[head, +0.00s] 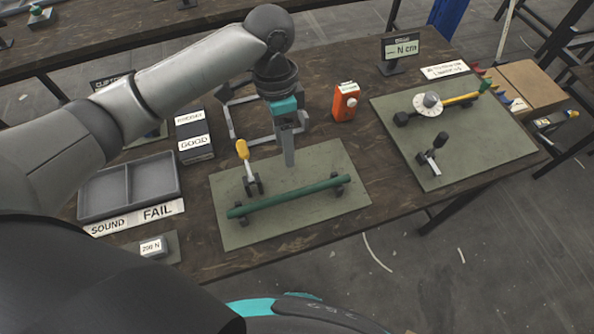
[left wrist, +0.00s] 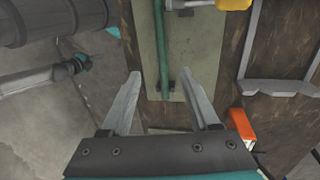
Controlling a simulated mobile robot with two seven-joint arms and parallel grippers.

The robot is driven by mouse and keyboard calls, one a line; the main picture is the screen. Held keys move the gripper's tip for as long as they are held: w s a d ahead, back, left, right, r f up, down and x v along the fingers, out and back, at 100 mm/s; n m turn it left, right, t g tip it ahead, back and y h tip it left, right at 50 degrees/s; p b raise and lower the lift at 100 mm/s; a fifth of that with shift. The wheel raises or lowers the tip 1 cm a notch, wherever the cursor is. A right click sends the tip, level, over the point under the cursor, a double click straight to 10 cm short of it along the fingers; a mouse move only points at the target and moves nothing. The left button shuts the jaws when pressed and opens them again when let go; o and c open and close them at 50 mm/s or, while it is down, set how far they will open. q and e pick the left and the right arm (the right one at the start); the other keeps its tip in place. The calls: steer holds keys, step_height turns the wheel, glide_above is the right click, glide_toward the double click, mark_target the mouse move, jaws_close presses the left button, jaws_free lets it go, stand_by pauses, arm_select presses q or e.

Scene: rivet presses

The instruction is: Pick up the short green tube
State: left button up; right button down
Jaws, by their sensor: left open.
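The short green tube (head: 290,196) lies across small dark supports on a grey-green mat (head: 235,220) in the head view. In the left wrist view the tube (left wrist: 161,50) runs up the picture, between the lines of the two fingers. My left gripper (head: 289,155) is above the far side of the mat, pointing down, behind the tube in the head view. In the left wrist view its fingers (left wrist: 165,88) are spread with nothing held between them. My right gripper is not in view.
A yellow-handled clamp (head: 243,152) stands on the mat beside the tube. An orange device (head: 345,101) is right of the gripper. A grey two-part tray (head: 128,188) is at left. A second mat (head: 490,145) with a gauge (head: 428,103) is at right.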

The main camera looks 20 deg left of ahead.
arm_select(q)
glide_toward(290, 194)
steer(key=f, duration=0.2)
steer(key=f+b, duration=0.1)
steer(key=shift+s+d+f, duration=0.25)
steer(key=shift+s, duration=0.15)
steer(key=shift+f, duration=0.4)
step_height(290, 194, down, 4)
steer(key=shift+s+d+r+b, duration=0.1)
steer(key=shift+s+r+b, duration=0.1)
steer(key=shift+b, duration=0.2)
steer(key=shift+f, duration=0.4)
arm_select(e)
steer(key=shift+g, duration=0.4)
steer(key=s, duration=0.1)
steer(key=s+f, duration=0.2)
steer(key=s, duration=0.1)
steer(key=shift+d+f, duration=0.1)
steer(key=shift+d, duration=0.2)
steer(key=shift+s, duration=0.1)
